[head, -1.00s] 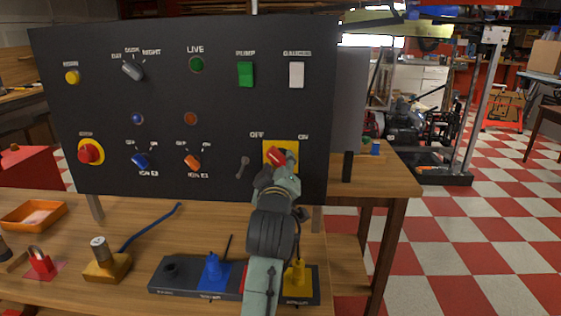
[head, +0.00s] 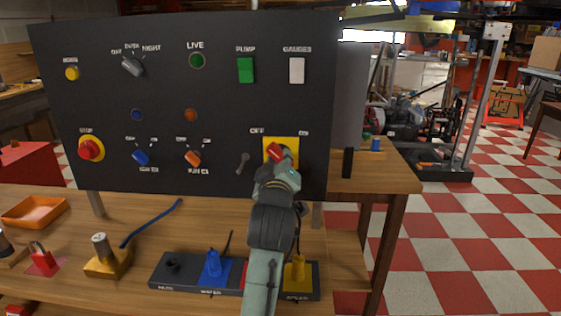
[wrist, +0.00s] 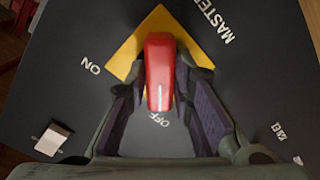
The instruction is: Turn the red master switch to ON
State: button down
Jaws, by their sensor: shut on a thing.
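The red master switch (wrist: 160,72) sits on a yellow square plate (wrist: 126,50) on the black panel. In the wrist view, OFF is printed by the near end of the red handle and ON off to the left. The handle points toward OFF. My gripper (wrist: 160,100) is around the handle, one finger on each side, shut on it. In the head view, the red switch (head: 275,152) shows at the panel's lower right, partly hidden by my gripper (head: 281,167); the yellow plate (head: 291,145) shows around it. OFF is at its upper left, ON at its upper right.
The black panel (head: 215,110) also carries a white GAUGES rocker (head: 297,70), a green PUMP rocker (head: 245,69), a small grey lever (head: 242,163) and an orange knob (head: 193,158). A connector block (head: 190,280) stands on the wooden bench below my arm.

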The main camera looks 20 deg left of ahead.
jog(key=shift+m, duration=0.3)
jog(key=m+b, duration=0.1)
jog(key=m, duration=0.7)
jog(key=shift+a+m, duration=0.15)
jog(key=shift+m, duration=0.25)
jog(key=m+b, duration=0.1)
jog(key=m, duration=0.3)
jog(key=shift+m, duration=0.3)
jog(key=shift+m+b, duration=0.45)
jog(key=shift+m, duration=1.45)
jog(key=c, duration=1.4)
grip_release()
